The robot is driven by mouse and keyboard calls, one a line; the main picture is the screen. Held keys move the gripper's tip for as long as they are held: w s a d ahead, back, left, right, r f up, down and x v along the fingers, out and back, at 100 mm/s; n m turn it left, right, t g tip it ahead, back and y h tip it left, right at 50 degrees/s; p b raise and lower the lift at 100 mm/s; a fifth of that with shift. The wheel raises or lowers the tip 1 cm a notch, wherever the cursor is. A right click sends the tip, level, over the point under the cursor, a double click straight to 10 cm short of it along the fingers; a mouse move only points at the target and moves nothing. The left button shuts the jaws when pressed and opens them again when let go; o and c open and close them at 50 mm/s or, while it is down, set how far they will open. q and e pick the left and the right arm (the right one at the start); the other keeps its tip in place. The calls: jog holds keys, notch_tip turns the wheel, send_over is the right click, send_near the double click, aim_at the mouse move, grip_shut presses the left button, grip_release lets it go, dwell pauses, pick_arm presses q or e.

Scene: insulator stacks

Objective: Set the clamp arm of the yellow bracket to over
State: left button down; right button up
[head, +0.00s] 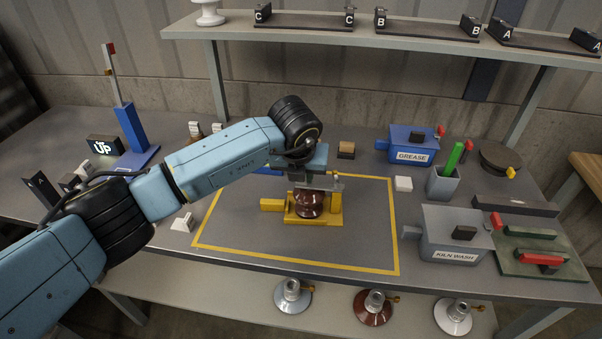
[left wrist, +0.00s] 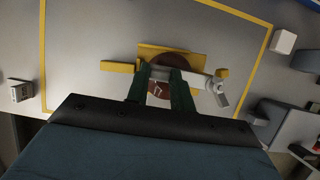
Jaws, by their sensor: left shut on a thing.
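The yellow bracket (head: 333,213) stands inside the yellow outline on the table, with a brown insulator (head: 310,205) seated in it. The bracket also shows in the left wrist view (left wrist: 118,67). Its grey clamp arm (head: 325,184) lies across the top of the insulator; in the left wrist view the clamp arm (left wrist: 197,80) runs to a grey pivot at the right. My left gripper (head: 308,178) is directly above the bracket, pointing down, shut on the clamp arm. Its dark green fingers (left wrist: 162,72) hide part of the arm and insulator. My right gripper is not in view.
A shelf (head: 400,42) spans the back. The outlined area around the bracket is clear.

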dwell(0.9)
pick_arm(q)
jog(key=c, duration=1.2)
grip_release()
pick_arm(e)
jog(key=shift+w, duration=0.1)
pick_arm(q)
jog(key=p+v, duration=0.1)
jog(key=v, duration=1.2)
jog(key=shift+r, duration=0.2)
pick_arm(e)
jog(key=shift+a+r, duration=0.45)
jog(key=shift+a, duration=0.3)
pick_arm(q)
jog(key=shift+s, duration=0.1)
